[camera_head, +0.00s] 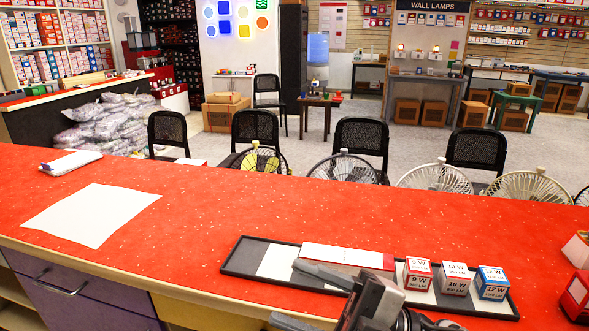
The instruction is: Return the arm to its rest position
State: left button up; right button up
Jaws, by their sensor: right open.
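My right gripper (285,292) shows at the bottom of the head view, with its grey fingers pointing left and spread apart. Nothing shows between them. It is in front of the red counter's (200,220) near edge and covers part of a dark tray (238,258). On the tray lies a long white and red box (345,256). My left gripper is not in view.
A white sheet (92,214) and a white packet (70,162) lie on the left of the counter. Red and white boxes (578,295) stand at the right edge. The counter's middle is clear. Fans (343,168) and black chairs (361,136) stand behind it.

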jog(key=w+d+f+m+t+h, duration=0.2)
jog(key=d+f+m+t+h, duration=0.4)
jog(key=m, duration=0.4)
jog(key=w+d+f+m+t+h, duration=0.2)
jog(key=d+f+m+t+h, duration=0.1)
jog(key=f+m+t+h, duration=0.65)
jog(key=s+d+f+m+g+h, duration=0.3)
jog(key=s+f+m+g, duration=0.3)
jog(key=s+f+g, duration=0.3)
notch_tip(320, 180, down, 4)
jog(key=shift+s+d+f, duration=0.1)
jog(key=shift+s+d, duration=0.45)
jog(key=shift+s, duration=0.35)
